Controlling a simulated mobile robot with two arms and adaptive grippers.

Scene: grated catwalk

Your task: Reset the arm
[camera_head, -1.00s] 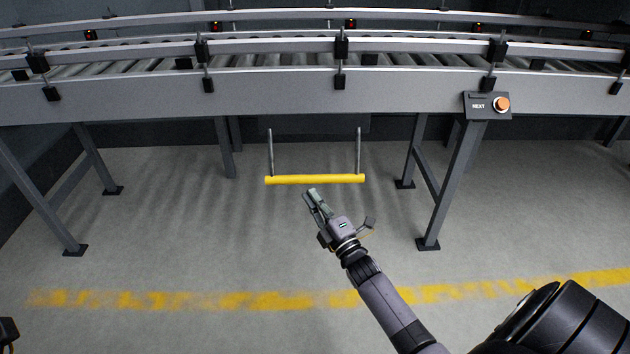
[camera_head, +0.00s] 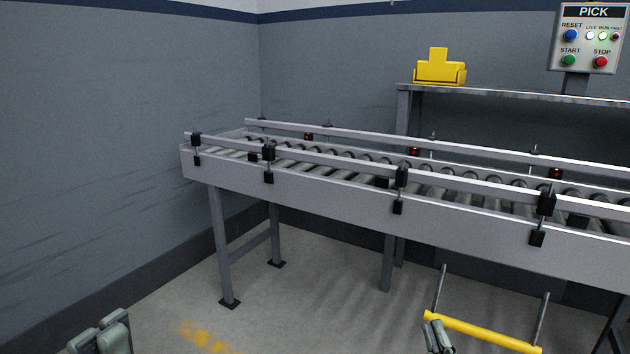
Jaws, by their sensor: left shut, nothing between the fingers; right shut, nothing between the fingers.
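A grey control panel (camera_head: 586,48) headed PICK stands at the top right. It has a blue RESET button (camera_head: 571,36), a green START button (camera_head: 569,60), a red STOP button (camera_head: 600,62) and small lamps labelled LIVE, RUN and FAULT. My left gripper (camera_head: 104,335) is shut and empty at the bottom left, cut by the frame edge. My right gripper (camera_head: 437,337) is shut and empty at the bottom, just in front of the left part of a yellow bar (camera_head: 485,333). I cannot tell whether it touches the bar. Both are far from the panel.
A roller conveyor (camera_head: 400,214) on grey legs crosses the middle. Behind it, a shelf (camera_head: 500,94) carries a yellow block-shaped object (camera_head: 439,68). Grey walls close off the left and back. The floor (camera_head: 320,300) under the conveyor's left part is clear.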

